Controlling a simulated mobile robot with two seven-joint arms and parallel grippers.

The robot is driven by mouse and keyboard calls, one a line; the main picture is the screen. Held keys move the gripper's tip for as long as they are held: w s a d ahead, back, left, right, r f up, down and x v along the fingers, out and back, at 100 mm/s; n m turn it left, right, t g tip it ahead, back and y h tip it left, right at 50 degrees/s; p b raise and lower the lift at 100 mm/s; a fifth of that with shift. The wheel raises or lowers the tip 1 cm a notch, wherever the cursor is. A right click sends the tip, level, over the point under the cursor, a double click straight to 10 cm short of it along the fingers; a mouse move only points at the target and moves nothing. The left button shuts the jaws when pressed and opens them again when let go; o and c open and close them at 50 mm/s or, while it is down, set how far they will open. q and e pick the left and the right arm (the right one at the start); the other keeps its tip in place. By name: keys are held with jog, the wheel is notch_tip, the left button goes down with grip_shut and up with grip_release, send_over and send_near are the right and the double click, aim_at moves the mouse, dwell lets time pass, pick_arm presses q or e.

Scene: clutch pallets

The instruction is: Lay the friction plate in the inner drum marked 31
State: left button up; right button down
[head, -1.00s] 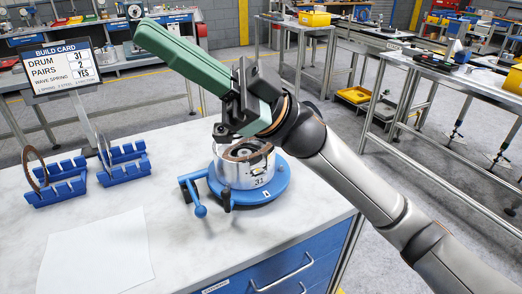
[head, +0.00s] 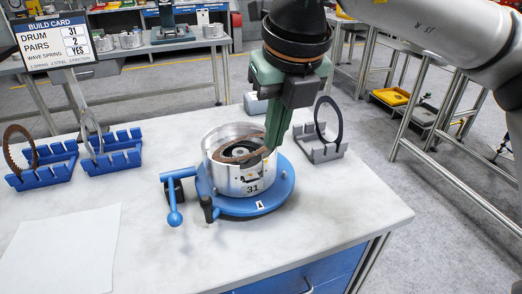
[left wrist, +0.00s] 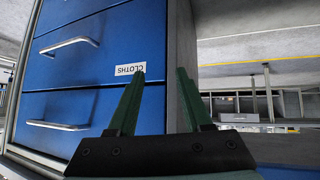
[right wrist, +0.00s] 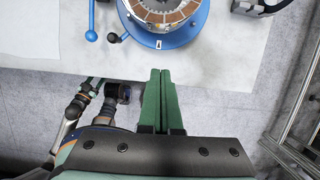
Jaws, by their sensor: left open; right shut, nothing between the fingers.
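The drum marked 31 (head: 235,178) stands upright on a blue round base (head: 270,203). A brown friction plate (head: 232,159) shows inside its mouth; whether it lies fully flat is hard to tell. The right wrist view shows the brown segmented ring (right wrist: 165,17) in the drum. My right gripper (head: 268,146) points down at the drum's right rim, covering part of it; touching or apart is unclear. Its fingers (right wrist: 160,72) are together and empty. My left gripper (left wrist: 158,72) is open and empty before blue drawers, outside the head view. Another brown plate (head: 8,150) stands in the left blue rack (head: 40,178).
A second blue rack (head: 112,160) holds a pale ring. A grey rack (head: 320,150) with a dark ring stands right of the drum. A blue handle (head: 174,218) sticks out left of the base. The build card (head: 55,40) reads drum 31. The front right tabletop is clear.

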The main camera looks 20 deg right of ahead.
aim_at(253, 154)
pick_arm(q)
jog(key=shift+a+r+p, duration=0.35)
jog(key=shift+a+p, duration=0.15)
jog(key=shift+a, duration=0.05)
pick_arm(e)
jog(key=w+f, duration=0.6)
jog(key=f, duration=0.3)
jog(key=shift+w+a+f, duration=0.25)
jog(key=shift+w, duration=0.15)
jog(key=shift+w+b, duration=0.65)
jog(key=shift+w, duration=0.6)
pick_arm(q)
jog(key=shift+w+d+f, duration=0.35)
jog(key=shift+d, duration=0.1)
